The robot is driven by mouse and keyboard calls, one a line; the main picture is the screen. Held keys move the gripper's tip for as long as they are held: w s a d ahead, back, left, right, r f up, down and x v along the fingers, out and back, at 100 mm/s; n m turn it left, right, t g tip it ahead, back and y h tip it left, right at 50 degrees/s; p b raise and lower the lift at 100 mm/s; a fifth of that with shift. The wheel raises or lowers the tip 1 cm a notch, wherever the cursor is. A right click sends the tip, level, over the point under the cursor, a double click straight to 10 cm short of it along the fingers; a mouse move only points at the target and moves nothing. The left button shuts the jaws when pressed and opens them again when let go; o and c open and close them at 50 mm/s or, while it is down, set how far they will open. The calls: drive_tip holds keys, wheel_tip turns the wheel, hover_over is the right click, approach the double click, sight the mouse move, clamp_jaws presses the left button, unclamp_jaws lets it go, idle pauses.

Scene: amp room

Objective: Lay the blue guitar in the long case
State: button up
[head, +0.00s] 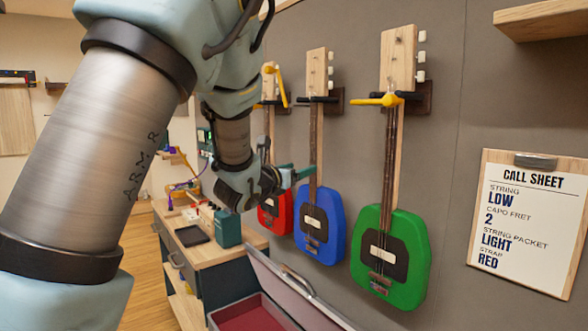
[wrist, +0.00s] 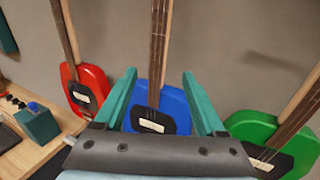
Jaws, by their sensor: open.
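The blue guitar (head: 320,222) hangs upright on the wall, its neck at a dark hanger, between a red and a green guitar. In the wrist view the blue guitar (wrist: 172,103) shows its lower neck and body between my fingers. My gripper (head: 300,172) is open, its teal fingers close to the lower neck just above the body. In the wrist view my gripper (wrist: 160,77) has one finger on each side of the neck; I cannot tell if either touches. The long case (head: 248,312) stands open below, lined in dark red and cut off by the frame.
The red guitar (head: 275,212) and green guitar (head: 415,262) hang close on either side. A workbench (head: 195,252) with a teal box (head: 228,228) stands at left. A call sheet (head: 525,222) and a wooden shelf (head: 540,18) are on the right wall.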

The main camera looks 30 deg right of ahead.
sight(314, 151)
drive_tip(key=x, duration=0.8)
drive_tip(key=shift+w+f, duration=0.1)
drive_tip(key=shift+w+d, duration=0.4)
drive_tip(key=shift+d, duration=0.2)
drive_tip(key=shift+c, duration=0.3)
clamp_jaws()
idle(0.9)
drive_tip(key=shift+r+p, duration=0.45)
drive_tip(key=shift+r, duration=1.4)
